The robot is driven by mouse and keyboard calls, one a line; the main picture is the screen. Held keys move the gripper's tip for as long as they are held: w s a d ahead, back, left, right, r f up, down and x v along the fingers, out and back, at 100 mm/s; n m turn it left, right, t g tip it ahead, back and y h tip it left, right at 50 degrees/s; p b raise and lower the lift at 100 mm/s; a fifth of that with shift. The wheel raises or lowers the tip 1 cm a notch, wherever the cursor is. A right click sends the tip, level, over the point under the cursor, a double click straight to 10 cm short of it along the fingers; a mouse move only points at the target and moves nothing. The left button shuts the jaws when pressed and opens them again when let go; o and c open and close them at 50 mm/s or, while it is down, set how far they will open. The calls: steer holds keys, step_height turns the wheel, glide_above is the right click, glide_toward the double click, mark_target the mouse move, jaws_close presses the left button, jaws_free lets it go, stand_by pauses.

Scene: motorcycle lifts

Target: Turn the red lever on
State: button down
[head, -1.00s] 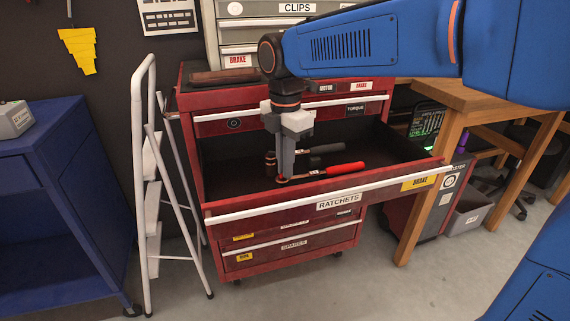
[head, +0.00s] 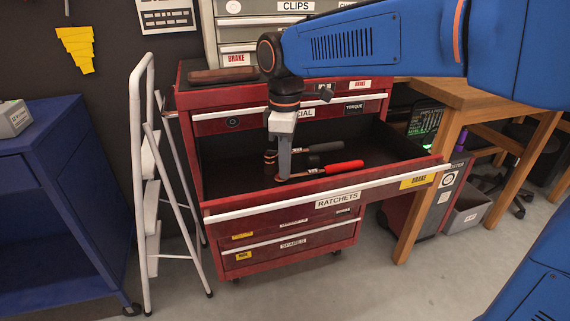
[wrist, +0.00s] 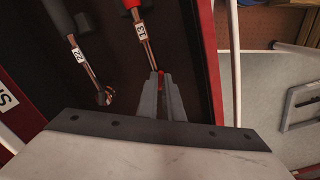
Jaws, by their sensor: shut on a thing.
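A ratchet with a red handle (head: 342,168) lies in the open drawer, its shaft labelled 13 in the wrist view (wrist: 142,34). My gripper (head: 284,176) reaches straight down into the drawer at the head end of this ratchet. In the wrist view its fingertips (wrist: 161,77) are close together. A small red piece (wrist: 161,80), which looks like the red lever, shows between them. The fingers hide most of the ratchet's head, so which way the lever points cannot be told.
A second ratchet (wrist: 63,20), dark-handled and labelled 22, lies beside it. A dark cylindrical socket (head: 270,162) stands left of my gripper. The drawer front (head: 300,206) says RATCHETS. A white stepladder (head: 146,190) stands left; a wooden bench (head: 455,100) is right.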

steer(key=shift+m, duration=0.5)
steer(key=c, duration=1.9)
jaws_free()
steer(key=shift+r, duration=0.1)
step_height(320, 180, up, 17)
